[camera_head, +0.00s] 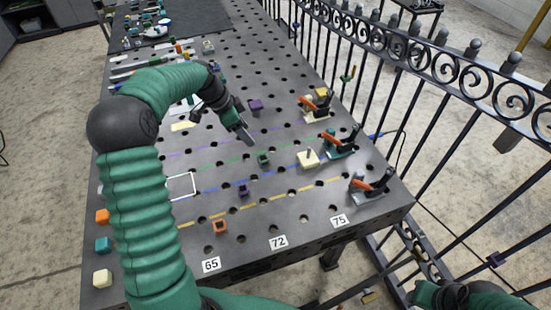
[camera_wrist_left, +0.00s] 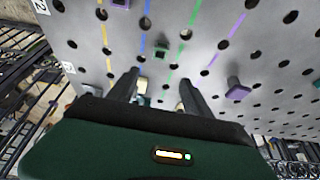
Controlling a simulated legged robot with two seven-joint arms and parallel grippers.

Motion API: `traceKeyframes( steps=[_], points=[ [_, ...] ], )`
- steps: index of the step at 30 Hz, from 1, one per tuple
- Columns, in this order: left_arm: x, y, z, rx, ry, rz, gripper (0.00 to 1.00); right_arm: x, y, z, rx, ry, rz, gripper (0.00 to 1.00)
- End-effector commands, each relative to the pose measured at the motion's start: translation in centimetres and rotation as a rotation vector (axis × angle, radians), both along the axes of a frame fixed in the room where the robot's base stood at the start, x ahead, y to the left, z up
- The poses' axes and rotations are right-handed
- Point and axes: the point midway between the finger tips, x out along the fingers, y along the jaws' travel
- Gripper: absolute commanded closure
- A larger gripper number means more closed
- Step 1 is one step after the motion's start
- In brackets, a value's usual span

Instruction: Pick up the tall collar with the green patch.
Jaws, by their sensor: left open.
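A small dark collar with green on it (camera_head: 264,159) stands on the perforated metal table, on the green dashed line. In the left wrist view the green collar (camera_wrist_left: 162,54) shows beyond and between my fingertips, apart from them. Its height and the exact patch are too small to make out. My left gripper (camera_head: 247,136) is open and empty, pointing down just behind and left of the collar in the head view. It also shows in the left wrist view (camera_wrist_left: 160,84), with its two fingers spread. Part of my right arm shows at the lower right, but its gripper does not.
A purple collar (camera_head: 256,105) stands behind my left gripper, a dark purple one (camera_head: 243,189) and an orange one (camera_head: 219,227) in front. A cream block (camera_head: 308,159) and orange-handled clamps (camera_head: 340,143) stand to the right. An iron railing (camera_head: 430,60) runs beyond the table.

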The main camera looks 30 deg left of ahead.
Motion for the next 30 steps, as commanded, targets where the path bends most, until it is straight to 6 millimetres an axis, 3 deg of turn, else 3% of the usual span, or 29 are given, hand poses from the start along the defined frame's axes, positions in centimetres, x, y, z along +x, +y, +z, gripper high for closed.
traceKeyframes(
  steps=[6,14,21,30],
  points=[
    [1.9,-2.2,-5.5,0.002,0.009,-0.002,0.42,0.0,0.0,0.4,0.0,0.0,0.001,0.63],
    [2.8,-3.5,-8.6,0.01,0.006,-0.001,0.42,0.0,0.0,0.7,0.0,0.0,0.001,0.63],
    [3.4,-4.0,-12.8,0.006,0.005,0.0,0.42,0.0,0.0,1.6,0.0,0.0,0.0,0.63],
    [3.6,-4.1,-13.5,0.008,0.004,0.0,0.44,0.0,0.0,1.6,0.0,0.0,0.001,0.63]
  ],
)
